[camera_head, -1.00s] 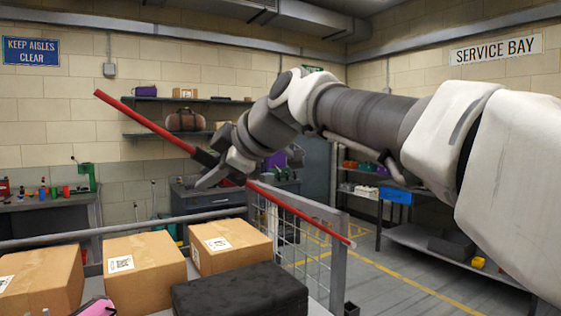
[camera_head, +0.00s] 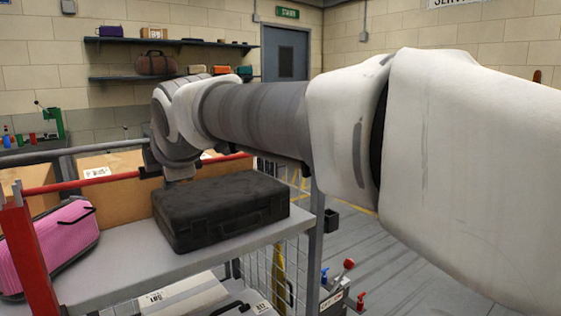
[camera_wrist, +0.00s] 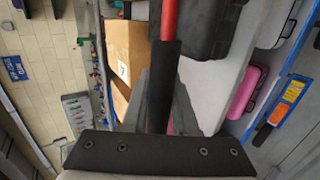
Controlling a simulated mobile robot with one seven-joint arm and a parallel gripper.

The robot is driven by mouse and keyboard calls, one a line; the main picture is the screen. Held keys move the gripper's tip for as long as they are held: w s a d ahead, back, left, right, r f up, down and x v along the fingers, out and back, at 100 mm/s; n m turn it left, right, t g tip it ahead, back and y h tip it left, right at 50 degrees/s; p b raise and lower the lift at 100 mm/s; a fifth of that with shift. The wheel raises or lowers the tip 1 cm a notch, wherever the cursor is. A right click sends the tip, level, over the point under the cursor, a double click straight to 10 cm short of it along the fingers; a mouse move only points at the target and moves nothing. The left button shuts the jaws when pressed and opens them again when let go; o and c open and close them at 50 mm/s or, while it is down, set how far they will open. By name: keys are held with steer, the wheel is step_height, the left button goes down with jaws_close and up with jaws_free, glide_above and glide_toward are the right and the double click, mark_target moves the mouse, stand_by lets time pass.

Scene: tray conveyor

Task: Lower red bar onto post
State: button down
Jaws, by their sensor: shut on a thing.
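The red bar (camera_head: 85,182) runs nearly level across the left half of the head view, in front of the boxes. Its left end is at the top of a red post (camera_head: 32,262) at the left edge. I cannot tell whether the bar touches the post or is just above it. My gripper (camera_head: 160,172) is shut on the bar's dark middle sleeve, partly hidden by my wrist. In the wrist view, the red bar (camera_wrist: 170,18) and its black sleeve (camera_wrist: 163,85) point away from my gripper (camera_wrist: 160,105); the bar's other half is hidden.
A black case (camera_head: 220,208) lies on the grey conveyor table (camera_head: 130,262), close below my wrist. A pink suitcase (camera_head: 62,240) is beside the post, behind it. Cardboard boxes (camera_head: 125,190) stand behind the bar.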

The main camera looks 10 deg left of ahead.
steer(key=shift+f, duration=0.1)
stand_by(0.3)
steer(key=c, duration=0.7)
jaws_free()
steer(key=shift+d, duration=0.1)
